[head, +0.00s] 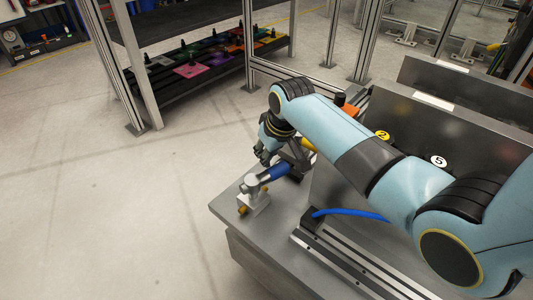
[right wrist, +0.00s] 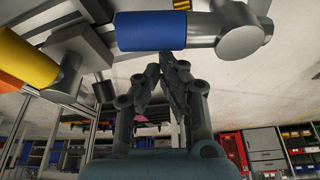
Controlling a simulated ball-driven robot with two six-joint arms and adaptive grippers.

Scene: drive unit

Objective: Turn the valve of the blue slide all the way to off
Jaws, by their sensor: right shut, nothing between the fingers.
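The blue slide (head: 274,173) is a blue sleeve on a metal pipe near the front left corner of the grey bench. A silver fitting (head: 252,184) joins its left end. In the right wrist view the blue slide (right wrist: 150,31) lies across the top, with a round silver end piece (right wrist: 238,40) beside it. My right gripper (head: 266,156) is just above and behind the blue slide. In the right wrist view its fingers (right wrist: 170,62) are closed together and empty, close to the sleeve's edge; I cannot tell whether they touch it. My left gripper is out of view.
A yellow sleeve (head: 308,144) lies farther along; it also shows in the right wrist view (right wrist: 26,62). A blue hose (head: 350,213) and metal rails (head: 345,265) are on the bench (head: 225,204). An upright metal panel stands right. Open floor lies left.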

